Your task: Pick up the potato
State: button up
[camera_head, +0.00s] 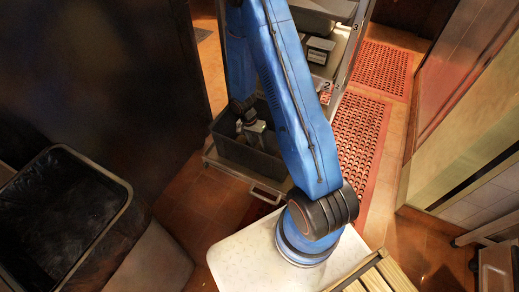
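No potato can be made out in the head view. My blue arm reaches up across the middle of the picture, then bends down at the far side. My gripper (252,130) is small and partly hidden behind the arm. It appears at the dark grey bin (236,152), over or inside it; I cannot tell which. Whether its fingers are open or shut does not show. The bin's contents are too dark and small to tell.
The bin sits on a metal cart or shelf with a handle (266,194). A large black-lined container (125,190) stands at the left. Red perforated mats (362,140) lie on the tiled floor at the right. Wooden slats (372,280) are at the bottom.

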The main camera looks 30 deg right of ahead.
aim_at(258, 145)
jog(key=c, duration=0.6)
jog(key=shift+r, duration=0.1)
jog(key=shift+c, duration=0.2)
notch_tip(258, 145, up, 10)
